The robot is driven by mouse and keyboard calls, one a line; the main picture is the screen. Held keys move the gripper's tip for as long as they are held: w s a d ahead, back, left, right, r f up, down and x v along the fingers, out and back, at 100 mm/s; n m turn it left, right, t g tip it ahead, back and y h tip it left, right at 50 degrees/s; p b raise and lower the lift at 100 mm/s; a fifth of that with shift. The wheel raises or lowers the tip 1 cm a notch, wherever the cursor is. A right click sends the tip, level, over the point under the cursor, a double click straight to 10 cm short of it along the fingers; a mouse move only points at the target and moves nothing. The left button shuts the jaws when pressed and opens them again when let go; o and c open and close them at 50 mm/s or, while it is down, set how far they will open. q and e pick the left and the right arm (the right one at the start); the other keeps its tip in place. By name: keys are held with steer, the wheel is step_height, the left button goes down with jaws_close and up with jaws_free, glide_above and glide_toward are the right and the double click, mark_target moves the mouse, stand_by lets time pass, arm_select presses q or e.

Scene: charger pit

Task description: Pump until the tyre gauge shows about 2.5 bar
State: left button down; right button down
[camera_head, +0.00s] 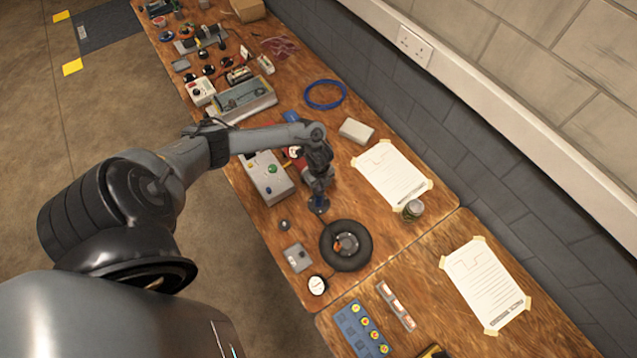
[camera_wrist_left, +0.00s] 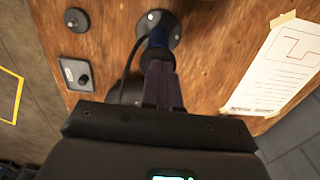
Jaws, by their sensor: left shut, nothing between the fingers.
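The black tyre (camera_head: 362,258) lies flat on the wooden bench. The round white-faced gauge (camera_head: 317,285) sits by the tyre's lower left; its reading is too small to make out. My right gripper is not in view.
A grey box with coloured buttons (camera_head: 264,176) and a small grey switch plate (camera_head: 297,258) are near the bench's left edge. A taped sheet (camera_head: 393,178) and a can (camera_head: 413,210) lie to the right. A blue ring (camera_head: 325,94) lies farther back.

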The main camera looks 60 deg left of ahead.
arm_select(q)
steer(key=shift+s+f, duration=0.15)
steer(key=shift+f, duration=0.1)
steer(key=shift+r+p, duration=0.55)
steer(key=shift+p, duration=0.1)
step_height(320, 180, up, 4)
steer(key=p, duration=0.3)
steer(key=shift+f, duration=0.2)
step_height(320, 180, up, 10)
steer(key=shift+f, duration=0.15)
